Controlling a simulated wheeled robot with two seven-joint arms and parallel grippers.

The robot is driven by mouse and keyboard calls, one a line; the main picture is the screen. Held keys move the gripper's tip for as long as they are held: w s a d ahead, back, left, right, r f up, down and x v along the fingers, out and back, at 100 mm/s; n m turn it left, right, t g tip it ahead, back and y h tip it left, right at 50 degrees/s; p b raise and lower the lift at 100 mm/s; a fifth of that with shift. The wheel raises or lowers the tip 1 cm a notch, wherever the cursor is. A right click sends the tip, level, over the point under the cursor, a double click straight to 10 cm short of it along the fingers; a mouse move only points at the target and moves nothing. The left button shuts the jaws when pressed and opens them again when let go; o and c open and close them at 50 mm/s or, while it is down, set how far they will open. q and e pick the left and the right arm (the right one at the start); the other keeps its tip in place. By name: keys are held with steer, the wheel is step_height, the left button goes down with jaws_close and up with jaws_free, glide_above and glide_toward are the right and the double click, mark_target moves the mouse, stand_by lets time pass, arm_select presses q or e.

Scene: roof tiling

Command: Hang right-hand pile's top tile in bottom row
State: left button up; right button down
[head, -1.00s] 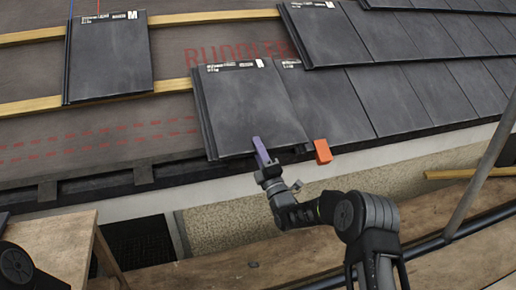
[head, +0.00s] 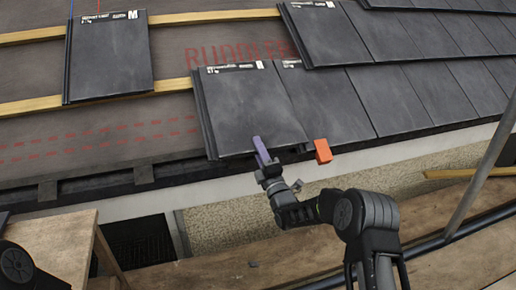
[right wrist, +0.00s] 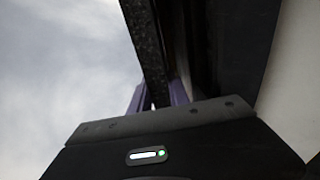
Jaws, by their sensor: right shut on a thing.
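A dark grey tile (head: 245,108) with a white label strip lies on the roof at the left end of the bottom row. Its right side meets the neighbouring bottom-row tile (head: 330,108). My right gripper (head: 261,150), with purple fingers, is shut on the tile's lower edge. In the right wrist view the purple fingers (right wrist: 158,97) reach up to the dark tile edge (right wrist: 146,50) from below. Another tile or pile of tiles (head: 108,58), marked M, lies on the roof at the upper left. My left gripper is not in view.
An orange block (head: 323,151) sits at the eave just right of my right gripper. Wooden battens (head: 170,97) and bare underlay (head: 90,135) lie left of the tile. A scaffold pole (head: 480,178) stands at the right. A wooden board (head: 55,245) is at the lower left.

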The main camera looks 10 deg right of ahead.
steer(key=shift+s+r, duration=0.15)
steer(key=shift+r, duration=0.05)
stand_by(0.3)
steer(key=c, duration=1.2)
jaws_free()
steer(key=shift+f, duration=0.1)
steer(key=shift+o, duration=0.2)
steer(key=shift+f, duration=0.3)
steer(key=v, duration=0.7)
steer(key=shift+s, duration=0.3)
steer(key=shift+r, duration=0.15)
steer(key=s+r, duration=0.1)
steer(key=r, duration=0.1)
steer(key=s+r, duration=0.1)
steer(key=r, duration=0.1)
steer(key=shift+s+d+p, duration=0.1)
steer(key=shift+s+p, duration=0.15)
steer(key=shift+p, duration=0.05)
